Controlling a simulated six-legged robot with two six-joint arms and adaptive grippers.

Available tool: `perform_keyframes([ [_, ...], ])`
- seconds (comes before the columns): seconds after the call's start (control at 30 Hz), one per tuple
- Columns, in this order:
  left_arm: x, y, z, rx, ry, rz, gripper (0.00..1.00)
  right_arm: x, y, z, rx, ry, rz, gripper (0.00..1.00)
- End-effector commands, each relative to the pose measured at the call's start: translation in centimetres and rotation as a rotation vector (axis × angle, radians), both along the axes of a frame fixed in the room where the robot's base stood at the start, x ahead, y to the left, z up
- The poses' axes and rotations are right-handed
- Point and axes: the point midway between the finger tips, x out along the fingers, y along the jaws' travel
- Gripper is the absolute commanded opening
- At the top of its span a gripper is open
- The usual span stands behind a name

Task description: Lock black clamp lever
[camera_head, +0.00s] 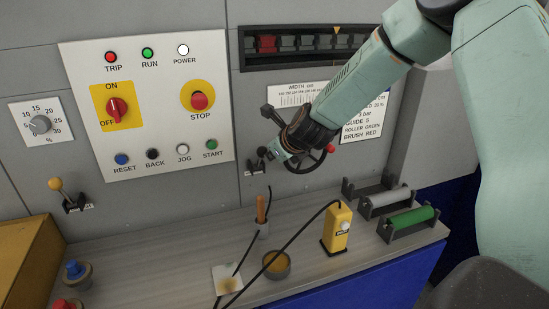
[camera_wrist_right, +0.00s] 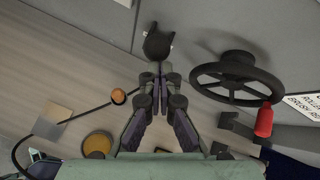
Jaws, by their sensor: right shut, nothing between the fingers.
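The black clamp lever (camera_head: 262,152) is on the grey machine wall, low and right of the control panel. Its dark end shows just left of my right gripper (camera_head: 273,152). In the right wrist view a dark shape that looks like the lever (camera_wrist_right: 157,42) stands just beyond the fingertips of my right gripper (camera_wrist_right: 160,76). The fingers are together with nothing between them. I cannot tell whether they touch the lever. My left gripper is not in view.
A black handwheel (camera_head: 318,163) with a red handle is close to the right gripper. The shelf below carries a yellow device (camera_head: 337,228), a round tin (camera_head: 276,265), a brush in a holder (camera_head: 262,212) and rollers (camera_head: 410,218).

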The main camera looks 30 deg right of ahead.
Motion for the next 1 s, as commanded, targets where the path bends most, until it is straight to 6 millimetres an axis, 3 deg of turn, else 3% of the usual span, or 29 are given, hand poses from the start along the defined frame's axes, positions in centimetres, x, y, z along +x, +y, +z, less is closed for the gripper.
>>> perform_keyframes([
  [0.4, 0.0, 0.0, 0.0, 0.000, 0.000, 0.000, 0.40, 2.2, -0.6, 1.7, -0.003, -0.003, 0.000, 0.00],
  [1.0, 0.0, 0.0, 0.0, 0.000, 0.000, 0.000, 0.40, 2.8, -0.8, 2.3, -0.005, -0.009, -0.003, 0.00],
])
